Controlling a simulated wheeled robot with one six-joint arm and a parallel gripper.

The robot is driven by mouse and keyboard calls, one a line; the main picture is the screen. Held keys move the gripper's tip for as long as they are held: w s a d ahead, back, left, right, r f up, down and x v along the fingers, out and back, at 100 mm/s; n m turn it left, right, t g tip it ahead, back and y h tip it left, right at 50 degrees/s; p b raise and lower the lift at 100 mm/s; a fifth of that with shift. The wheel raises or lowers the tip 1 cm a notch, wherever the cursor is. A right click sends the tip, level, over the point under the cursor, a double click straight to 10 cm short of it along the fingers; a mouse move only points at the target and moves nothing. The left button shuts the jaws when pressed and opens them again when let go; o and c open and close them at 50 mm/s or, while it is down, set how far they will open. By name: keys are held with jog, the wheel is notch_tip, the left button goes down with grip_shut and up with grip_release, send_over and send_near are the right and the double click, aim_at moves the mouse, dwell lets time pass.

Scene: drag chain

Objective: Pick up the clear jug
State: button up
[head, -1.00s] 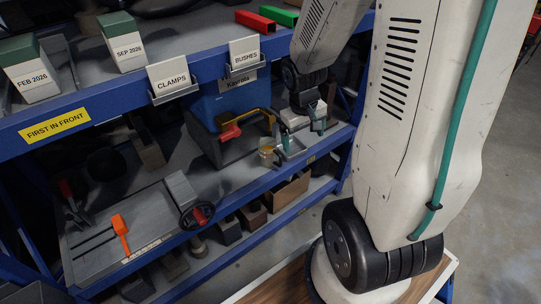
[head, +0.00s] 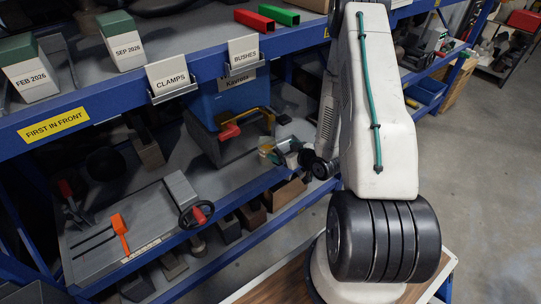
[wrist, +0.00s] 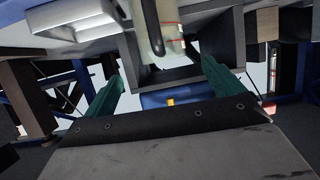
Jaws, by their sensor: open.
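The clear jug (head: 266,149) stands on the middle shelf near its front edge, small and partly covered by my gripper in the head view. In the wrist view the pale, see-through jug (wrist: 160,32) shows at the top centre, with a dark handle and a thin red mark. My gripper (head: 284,150) is just right of the jug at shelf height. In the wrist view its teal fingers (wrist: 160,82) are spread wide, and the jug appears beyond the gap between them. I cannot tell whether any finger touches it.
A blue bin (head: 222,105) and a yellow-and-red tool (head: 243,124) sit behind and left of the jug. The upper shelf's blue edge (head: 110,98) hangs above. Boxes fill the lower shelf.

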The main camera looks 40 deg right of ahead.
aim_at(274, 148)
jog(key=x, duration=0.7)
jog(key=shift+a, duration=0.2)
jog(key=shift+r, duration=0.1)
jog(key=c, duration=1.8)
